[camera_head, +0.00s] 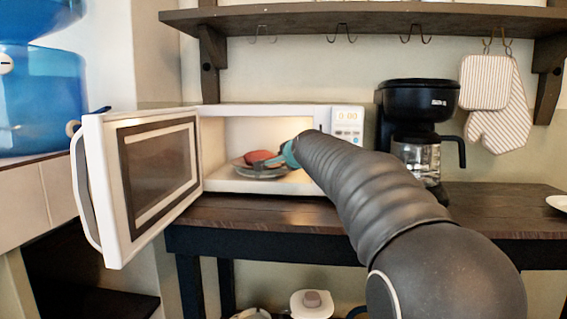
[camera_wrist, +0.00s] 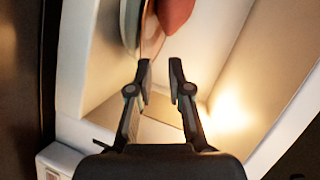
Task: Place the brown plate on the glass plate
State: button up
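The brown plate (camera_wrist: 152,42) shows edge-on at the top of the wrist view, with a reddish rounded item (camera_wrist: 175,12) on it. The glass plate (camera_wrist: 130,25) lies right beside it there, on the microwave floor. In the head view, plates (camera_head: 262,173) with the reddish item (camera_head: 260,157) rest inside the open microwave (camera_head: 212,150); I cannot separate the two plates clearly there. My gripper (camera_wrist: 160,68) has its fingertips apart, close to the brown plate's near rim. In the head view, my gripper (camera_head: 280,158) reaches into the microwave, partly hidden by my arm.
The microwave door (camera_head: 155,180) stands wide open at the left. A coffee maker (camera_head: 418,130) stands on the table (camera_head: 270,212) to the right. A wall shelf (camera_head: 360,20) with hooks hangs above. A white plate (camera_head: 558,203) sits at the right edge.

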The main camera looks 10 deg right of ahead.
jog(key=shift+v, duration=2.7)
jog(key=s+f+n+g, duration=0.3)
jog(key=s+f, duration=0.7)
jog(key=s, duration=0.4)
jog(key=s+f+n+g, duration=0.3)
jog(key=s+f+n, duration=0.3)
jog(key=s, duration=0.8)
jog(key=s+a+f+n+g, duration=0.1)
jog(key=s+f+n+g, duration=0.2)
jog(key=s+f, duration=1)
jog(key=shift+s+f+n+h, duration=0.35)
jog(key=shift+s+n, duration=0.2)
jog(key=shift+n, duration=0.55)
jog(key=shift+w+a, duration=0.1)
grip_shut()
